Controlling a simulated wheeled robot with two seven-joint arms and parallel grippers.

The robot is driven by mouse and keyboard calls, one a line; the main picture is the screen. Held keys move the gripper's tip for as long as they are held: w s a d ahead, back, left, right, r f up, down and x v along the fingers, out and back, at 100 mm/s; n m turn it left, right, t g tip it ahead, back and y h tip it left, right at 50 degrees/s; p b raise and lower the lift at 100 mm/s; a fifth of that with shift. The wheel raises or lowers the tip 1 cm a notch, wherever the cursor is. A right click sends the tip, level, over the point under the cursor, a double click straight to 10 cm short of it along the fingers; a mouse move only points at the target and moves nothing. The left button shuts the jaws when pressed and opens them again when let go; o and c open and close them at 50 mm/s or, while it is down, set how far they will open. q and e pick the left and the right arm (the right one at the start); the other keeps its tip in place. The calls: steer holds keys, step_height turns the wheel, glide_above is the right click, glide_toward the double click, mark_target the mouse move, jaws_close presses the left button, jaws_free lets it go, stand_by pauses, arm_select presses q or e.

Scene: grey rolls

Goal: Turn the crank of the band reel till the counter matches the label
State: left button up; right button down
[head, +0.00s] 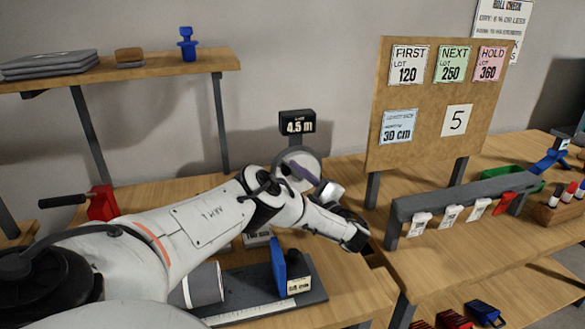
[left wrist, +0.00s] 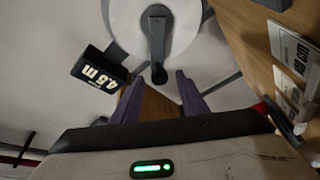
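The counter (head: 297,123) stands on a post behind my arm and reads 4.5 m; it also shows in the left wrist view (left wrist: 100,75). The band reel is a pale disc (head: 290,155), mostly hidden by my left arm in the head view. In the left wrist view the reel (left wrist: 125,20) carries a dark grey crank (left wrist: 157,40) with a round end at its lower part. My left gripper (left wrist: 160,97) has its purple fingers apart, just below that round end, with nothing visibly held. A finger also shows in the head view before the reel. My right gripper is out of view.
A board (head: 430,100) carries lot cards and a blue card reading 30 cm (head: 399,127). A rail with white tags (head: 455,200) stands at right. A measuring base with a ruler (head: 255,310) and blue stop (head: 278,268) lies below my arm. A red-mounted handle (head: 102,203) is at left.

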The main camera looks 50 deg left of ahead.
arm_select(q)
steer(key=d+f, duration=0.1)
steer(key=d, duration=0.9)
steer(key=shift+s+f, duration=0.3)
steer(key=shift+d, duration=0.1)
